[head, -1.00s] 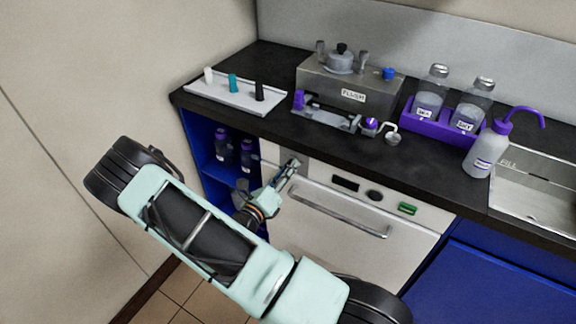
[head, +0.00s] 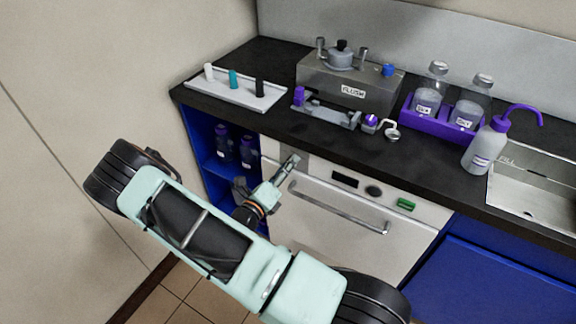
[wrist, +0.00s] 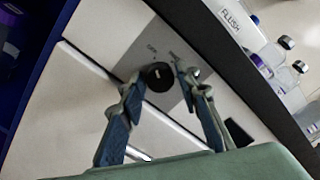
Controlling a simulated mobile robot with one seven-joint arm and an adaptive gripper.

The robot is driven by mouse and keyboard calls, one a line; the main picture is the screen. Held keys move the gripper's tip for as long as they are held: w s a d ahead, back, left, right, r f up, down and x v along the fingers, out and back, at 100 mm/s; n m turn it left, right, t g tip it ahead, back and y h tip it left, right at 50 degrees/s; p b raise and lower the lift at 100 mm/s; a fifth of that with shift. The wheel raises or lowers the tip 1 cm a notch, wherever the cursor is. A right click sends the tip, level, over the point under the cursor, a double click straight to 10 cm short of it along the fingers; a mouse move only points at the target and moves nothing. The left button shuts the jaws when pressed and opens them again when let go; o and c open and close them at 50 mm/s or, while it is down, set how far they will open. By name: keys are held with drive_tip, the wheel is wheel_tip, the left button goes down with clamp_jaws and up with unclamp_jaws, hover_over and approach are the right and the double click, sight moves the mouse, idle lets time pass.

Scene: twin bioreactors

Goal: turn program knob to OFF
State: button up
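A round black knob (wrist: 158,77) with a short white mark sits on a grey plate of the white appliance front in the wrist view. Small lettering is printed around it, too blurred to read surely. My gripper (wrist: 160,76) is open, with one blue-grey finger on each side of the knob. The fingertips are level with the knob in the picture; I cannot tell whether they touch it. In the head view my gripper (head: 293,160) is at the left end of the appliance's control panel (head: 322,173) and hides the knob there.
To the right on the panel are a dark display (head: 344,181), a dark round part (head: 373,191) and a green switch (head: 406,204). A bar handle (head: 340,207) runs below. The black worktop (head: 420,160) overhangs above, and a blue shelf with bottles (head: 223,143) stands left.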

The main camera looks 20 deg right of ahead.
drive_tip(key=shift+o, duration=1)
drive_tip(key=v, duration=1.2)
